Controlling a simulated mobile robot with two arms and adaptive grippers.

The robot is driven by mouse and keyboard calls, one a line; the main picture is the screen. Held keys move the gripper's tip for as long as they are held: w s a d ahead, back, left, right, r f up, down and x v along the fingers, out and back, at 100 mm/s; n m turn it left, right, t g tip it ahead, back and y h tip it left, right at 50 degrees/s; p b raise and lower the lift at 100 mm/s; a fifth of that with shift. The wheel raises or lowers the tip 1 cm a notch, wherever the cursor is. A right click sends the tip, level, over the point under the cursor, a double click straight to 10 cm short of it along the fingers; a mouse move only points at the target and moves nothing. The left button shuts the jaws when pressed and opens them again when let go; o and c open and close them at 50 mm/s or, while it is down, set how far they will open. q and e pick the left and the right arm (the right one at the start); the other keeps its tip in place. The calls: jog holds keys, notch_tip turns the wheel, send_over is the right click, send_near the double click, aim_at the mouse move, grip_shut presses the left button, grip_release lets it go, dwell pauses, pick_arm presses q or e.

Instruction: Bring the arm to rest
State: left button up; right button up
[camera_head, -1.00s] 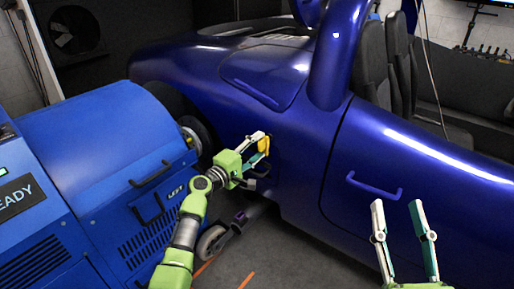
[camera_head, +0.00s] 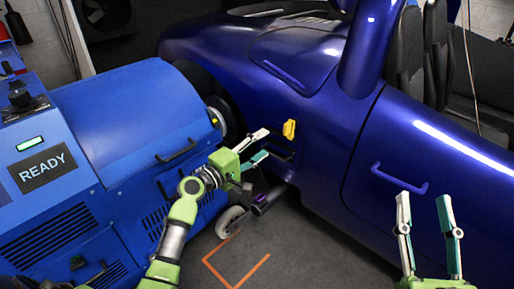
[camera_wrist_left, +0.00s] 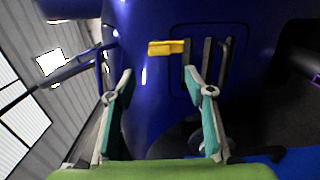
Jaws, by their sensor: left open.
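My left gripper (camera_head: 266,146) is open and empty, beside the side of the blue car (camera_head: 300,80). A yellow piece (camera_head: 289,129) sits on the car's side panel, just beyond the fingertips and apart from them. In the left wrist view, the yellow piece (camera_wrist_left: 166,47) lies ahead, between and beyond the two open fingers (camera_wrist_left: 158,80), next to dark vertical slots in the panel. My right gripper (camera_head: 421,198) is open and empty, in front of the car door, with its fingers pointing up.
A blue dynamometer cabinet (camera_head: 130,110) with a READY sign (camera_head: 43,166) stands at the left, close to my left arm. A wheeled stand (camera_head: 235,219) is on the floor below the left gripper. Orange lines (camera_head: 237,272) mark open floor. The door handle (camera_head: 400,182) sticks out.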

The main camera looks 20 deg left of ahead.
pick_arm(q)
jog(key=shift+s+a, duration=0.25)
jog(key=shift+s, duration=0.35)
jog(key=shift+d, duration=0.1)
